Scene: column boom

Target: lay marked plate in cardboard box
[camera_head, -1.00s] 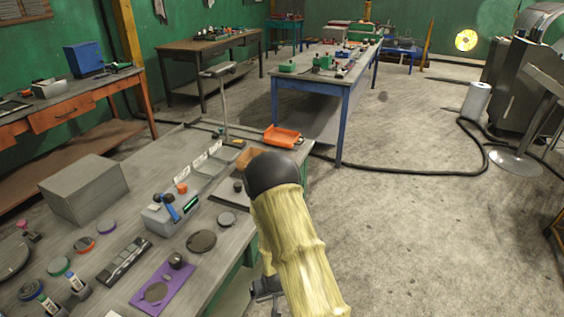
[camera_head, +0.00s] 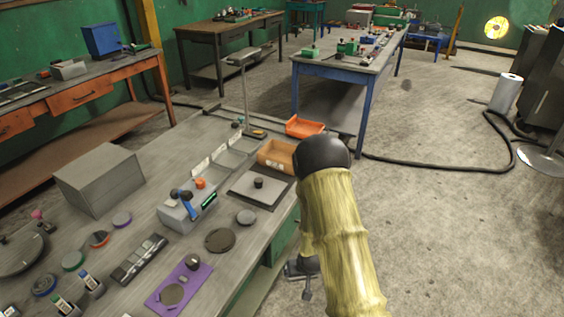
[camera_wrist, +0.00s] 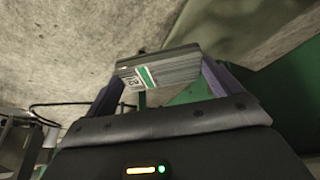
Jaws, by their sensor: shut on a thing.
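In the wrist view my gripper (camera_wrist: 161,80) is shut on the marked plate (camera_wrist: 178,70). The plate is a grey slab with a green and white label on its near face, spanning the space between the two purple fingers. The box does not show clearly in the wrist view.
The grey bench (camera_head: 130,225) carries a grey block (camera_head: 100,182), a dark mat with a knobbed plate (camera_head: 262,190), discs, and a purple plate (camera_head: 180,287). An orange tray (camera_head: 304,126) and a stand (camera_head: 245,95) are near the box.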

